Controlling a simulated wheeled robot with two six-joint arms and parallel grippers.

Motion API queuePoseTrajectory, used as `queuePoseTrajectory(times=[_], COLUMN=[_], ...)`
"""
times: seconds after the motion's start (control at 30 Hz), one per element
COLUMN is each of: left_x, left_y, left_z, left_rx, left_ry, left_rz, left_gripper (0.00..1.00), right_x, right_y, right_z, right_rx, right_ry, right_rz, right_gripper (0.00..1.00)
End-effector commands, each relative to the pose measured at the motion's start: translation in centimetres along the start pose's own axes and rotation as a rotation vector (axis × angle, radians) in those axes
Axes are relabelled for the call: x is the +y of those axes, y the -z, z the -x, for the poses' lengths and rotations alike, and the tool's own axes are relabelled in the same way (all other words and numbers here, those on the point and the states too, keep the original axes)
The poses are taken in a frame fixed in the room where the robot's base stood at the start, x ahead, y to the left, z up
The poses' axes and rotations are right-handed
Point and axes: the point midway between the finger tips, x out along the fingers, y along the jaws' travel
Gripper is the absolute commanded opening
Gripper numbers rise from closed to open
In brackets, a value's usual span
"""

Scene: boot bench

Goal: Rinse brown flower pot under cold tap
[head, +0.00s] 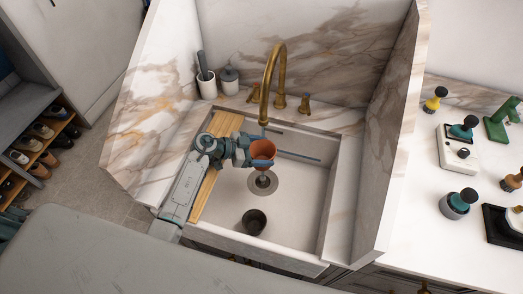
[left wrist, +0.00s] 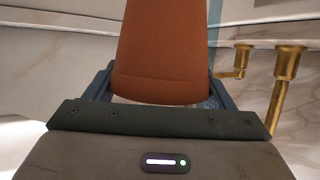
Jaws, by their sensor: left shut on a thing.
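The brown flower pot (head: 262,149) is held over the sink (head: 310,190), above the drain (head: 262,183). My left gripper (head: 247,151) is shut on it from the left. In the left wrist view the pot (left wrist: 163,55) sits between the two fingers of the gripper (left wrist: 160,92). The brass tap (head: 270,78) arches over the sink, with its spout end just above the pot. A thin pale bluish streak shows between spout and pot; it looks like water. One brass handle (head: 254,94) stands left of the tap, another (head: 304,104) right. My right gripper is not in view.
A dark cup (head: 254,222) is in the sink's front part. A wooden board (head: 205,188) lies along the sink's left side under my left arm. Marble walls (head: 395,120) flank the sink.

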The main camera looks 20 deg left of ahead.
Motion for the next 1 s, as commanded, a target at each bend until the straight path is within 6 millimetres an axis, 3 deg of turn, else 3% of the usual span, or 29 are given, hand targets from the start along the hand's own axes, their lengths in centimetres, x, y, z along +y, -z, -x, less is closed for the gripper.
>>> queuePoseTrajectory(times=[0.7,1.0], left_x=[4.3,4.8], left_y=[-1.2,-1.6], left_z=[3.8,4.1], left_rx=[0.000,0.000], left_ry=[-0.001,0.000], left_rz=[0.000,-0.001], left_gripper=[0.54,0.54], right_x=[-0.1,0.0], right_y=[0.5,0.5], right_z=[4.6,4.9], right_rx=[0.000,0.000], right_ry=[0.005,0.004], right_rz=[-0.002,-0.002], right_gripper=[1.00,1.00])
